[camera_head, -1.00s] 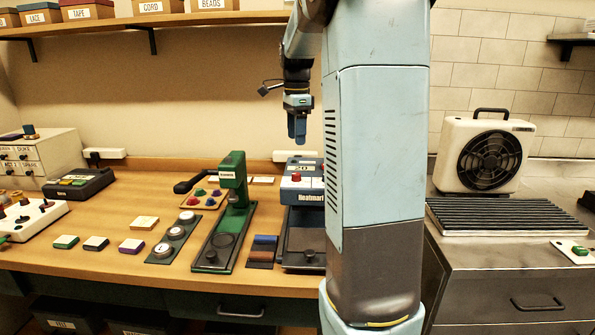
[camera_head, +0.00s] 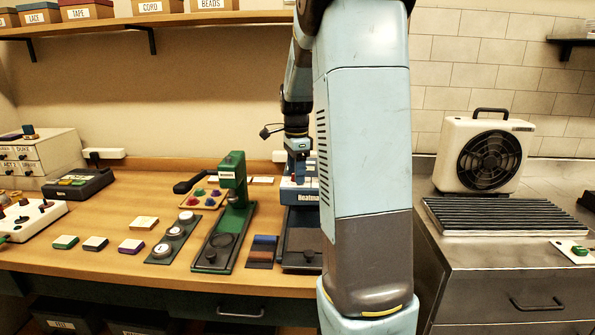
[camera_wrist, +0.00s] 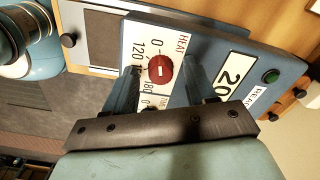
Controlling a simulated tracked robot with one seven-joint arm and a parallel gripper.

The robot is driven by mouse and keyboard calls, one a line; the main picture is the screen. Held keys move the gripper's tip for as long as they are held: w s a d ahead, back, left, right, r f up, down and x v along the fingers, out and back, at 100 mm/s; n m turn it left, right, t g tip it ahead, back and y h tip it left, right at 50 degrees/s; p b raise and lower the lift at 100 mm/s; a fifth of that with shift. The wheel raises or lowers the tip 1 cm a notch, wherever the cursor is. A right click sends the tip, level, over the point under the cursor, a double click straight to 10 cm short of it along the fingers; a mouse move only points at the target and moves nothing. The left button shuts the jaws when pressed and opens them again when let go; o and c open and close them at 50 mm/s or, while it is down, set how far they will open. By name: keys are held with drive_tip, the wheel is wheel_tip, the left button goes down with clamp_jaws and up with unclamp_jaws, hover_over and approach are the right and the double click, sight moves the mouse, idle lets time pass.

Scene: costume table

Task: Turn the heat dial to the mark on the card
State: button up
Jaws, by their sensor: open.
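The blue heat press (camera_head: 308,197), lettered Heatmark, stands on the table, partly hidden by my arm. In the wrist view its white panel shows the red heat dial (camera_wrist: 160,69), with HEAT and the figures 0, 120 and 180 around it. A pale mark on the knob is visible, but its exact setting is hard to read. My gripper (camera_wrist: 162,74) is open, with one finger on either side of the dial; I cannot tell whether they touch it. In the head view my gripper (camera_head: 299,170) is low over the panel. I cannot make out which card carries the mark.
The wrist view shows a display reading 20 (camera_wrist: 232,80) and a green button (camera_wrist: 271,76) beside the dial. A green press (camera_head: 232,200) stands left of the heat press. A fan (camera_head: 488,155) stands at right.

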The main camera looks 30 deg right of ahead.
drive_tip(key=shift+c, duration=0.4)
drive_tip(key=c, duration=0.9)
drive_tip(key=shift+d, duration=0.15)
clamp_jaws()
